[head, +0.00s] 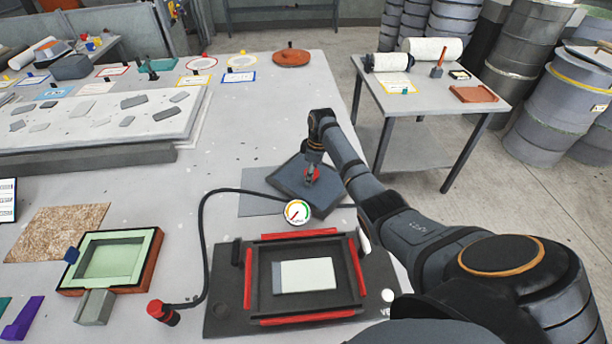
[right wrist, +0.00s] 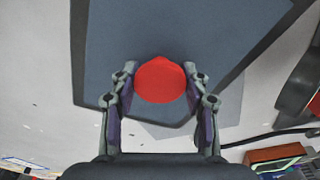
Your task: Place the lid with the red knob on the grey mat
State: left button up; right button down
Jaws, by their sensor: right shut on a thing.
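The lid is a dark blue-grey plate (head: 290,183) with a red knob (head: 312,172) at its middle. My right gripper (head: 311,176) is shut on the knob from above. In the right wrist view, the red knob (right wrist: 161,80) sits between the two fingers, and the lid (right wrist: 180,30) spreads out beneath them. The grey mat (head: 258,205) lies flat on the table. The lid is turned at an angle to the mat and covers much of it; mat shows at the left and front. I cannot tell whether the lid touches it. My left gripper is not in view.
A black mould frame with red bars (head: 300,319) stands just in front of the mat, with a gauge (head: 297,211) at its back edge. A black hose (head: 204,250) curves along the mat's left side. Bare table (head: 225,130) lies behind and left.

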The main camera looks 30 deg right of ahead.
jog(key=shift+w+a+f, duration=0.2)
jog(key=shift+w+a, duration=0.05)
jog(key=shift+a, duration=0.25)
jog(key=shift+w+a+f, duration=0.15)
jog(key=shift+w+a, duration=0.05)
jog(key=shift+a, duration=0.3)
jog(key=shift+f, duration=0.25)
jog(key=shift+d+f, duration=0.1)
jog(key=shift+d, duration=0.05)
jog(key=c, duration=1.1)
grip_release()
jog(key=shift+f, duration=0.15)
jog(key=o, duration=0.4)
jog(key=shift+o, duration=0.2)
notch_tip(320, 180, up, 12)
jog(key=s, duration=0.1)
jog(key=shift+d, duration=0.45)
